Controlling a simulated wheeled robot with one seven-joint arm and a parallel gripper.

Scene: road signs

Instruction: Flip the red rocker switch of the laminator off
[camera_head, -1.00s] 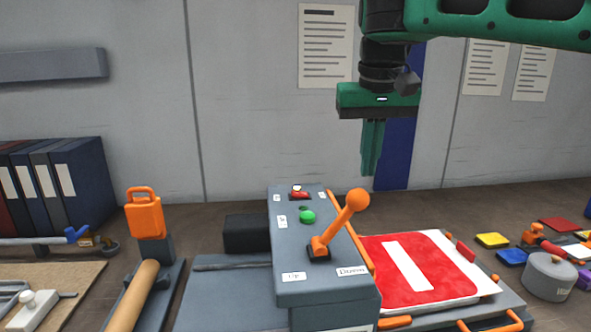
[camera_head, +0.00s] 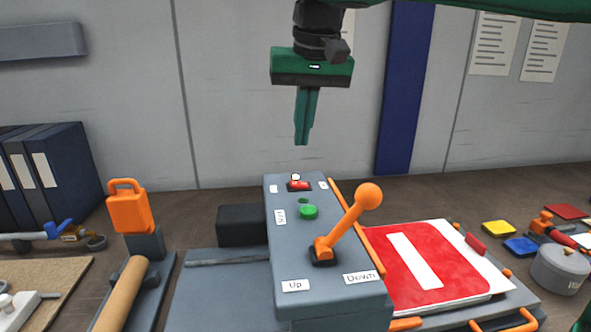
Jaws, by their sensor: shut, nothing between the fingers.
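The laminator (camera_head: 335,287) is a grey box in the middle of the head view. Its red rocker switch (camera_head: 299,186) is near the far end of the top face, in a dark frame with a small white spot just behind it. Small white labels flank the switch, too small to read. A green button (camera_head: 309,212) and an orange lever with a ball knob (camera_head: 368,196) are nearer on the same face. My gripper (camera_head: 302,143) points down with its green fingers together and empty. In the picture it hangs above the switch, clear of it.
A red-and-white sign (camera_head: 460,262) lies right of the laminator. A black block (camera_head: 243,226) and a tool with an orange handle (camera_head: 130,212) stand left. Dark binders (camera_head: 62,178) stand far left. A grey round canister (camera_head: 560,270) is at right. The air around the gripper is clear.

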